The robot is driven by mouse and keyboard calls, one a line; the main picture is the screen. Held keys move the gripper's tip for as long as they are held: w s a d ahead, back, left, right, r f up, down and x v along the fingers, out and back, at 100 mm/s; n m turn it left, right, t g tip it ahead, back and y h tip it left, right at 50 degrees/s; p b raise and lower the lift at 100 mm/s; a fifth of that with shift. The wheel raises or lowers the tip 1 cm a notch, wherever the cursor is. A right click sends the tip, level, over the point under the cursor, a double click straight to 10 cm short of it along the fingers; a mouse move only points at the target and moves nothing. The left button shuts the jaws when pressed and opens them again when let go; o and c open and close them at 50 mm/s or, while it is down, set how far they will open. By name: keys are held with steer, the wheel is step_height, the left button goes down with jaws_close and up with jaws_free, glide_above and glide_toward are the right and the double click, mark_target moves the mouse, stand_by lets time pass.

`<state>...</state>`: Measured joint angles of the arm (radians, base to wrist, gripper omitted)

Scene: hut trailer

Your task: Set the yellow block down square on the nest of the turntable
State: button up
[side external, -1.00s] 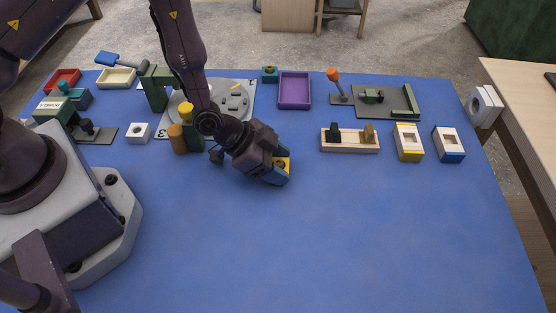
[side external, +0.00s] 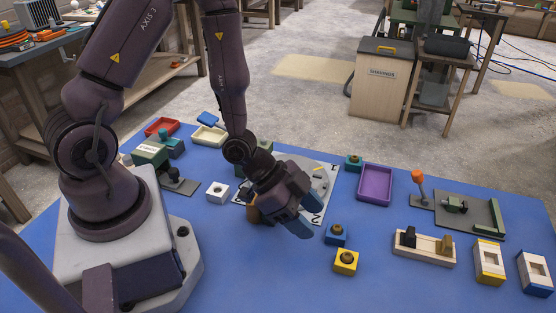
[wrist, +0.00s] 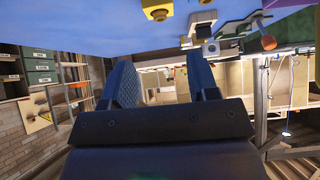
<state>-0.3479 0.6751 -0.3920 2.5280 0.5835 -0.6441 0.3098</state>
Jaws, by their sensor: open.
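My gripper (side external: 303,215) is tilted above the table, left of and behind the block in the picture. Its two fingers (wrist: 160,65) are apart with nothing between them. The turntable (side external: 318,183) lies behind my gripper on a pale plate marked with numbers. My wrist and gripper hide much of it, and I cannot make out its nest clearly.
A wooden holder (side external: 424,249) and two white-topped blocks stand right. The table's front middle is clear.

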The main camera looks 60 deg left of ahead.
steer(key=w+a+r+n+y, duration=0.1)
steer(key=a+r+n+y, duration=0.2)
steer(key=a+r+y, duration=0.55)
steer(key=s+a+r+n, duration=0.2)
steer(key=s+r+n, duration=0.2)
steer(key=r, duration=0.8)
steer(key=shift+s+r+h, duration=0.4)
steer(key=shift+s+h, duration=0.05)
steer(key=shift+s, duration=0.35)
steer(key=o, duration=0.3)
steer(key=s+d+r+n+h, duration=0.1)
steer(key=s+r+n, duration=0.1)
steer(key=s+r, duration=0.2)
steer(key=shift+s+g, duration=0.4)
steer(key=shift+s, duration=0.7)
steer(key=o, duration=0.3)
steer(key=shift+s+r, duration=0.15)
steer(key=shift+o, duration=0.2)
